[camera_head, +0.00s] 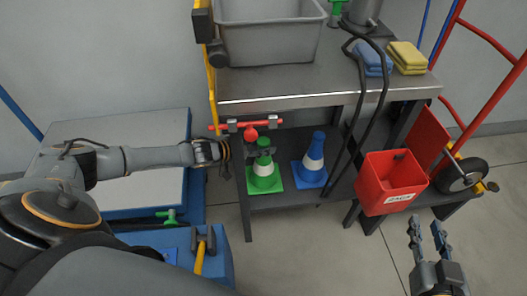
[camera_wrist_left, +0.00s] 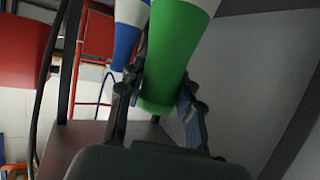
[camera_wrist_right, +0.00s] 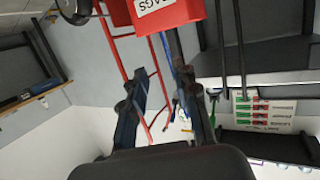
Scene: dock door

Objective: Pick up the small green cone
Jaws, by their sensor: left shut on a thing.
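The small green cone (camera_head: 263,181) with a white band stands on the lower shelf of the metal table. My left gripper (camera_head: 256,152) is at the cone's upper part. In the left wrist view the fingers (camera_wrist_left: 160,100) are shut on the green top of the cone (camera_wrist_left: 172,60), one on each side. Whether its base touches the shelf is hard to tell. A blue cone (camera_head: 311,170) with a white band stands just to the right; it also shows in the left wrist view (camera_wrist_left: 125,45). My right gripper (camera_head: 428,238) is open and empty over the floor.
A grey bin (camera_head: 268,44) and blue and yellow cloths (camera_head: 407,55) are on the tabletop (camera_head: 290,88). A red bar (camera_head: 245,125) is just above the green cone.

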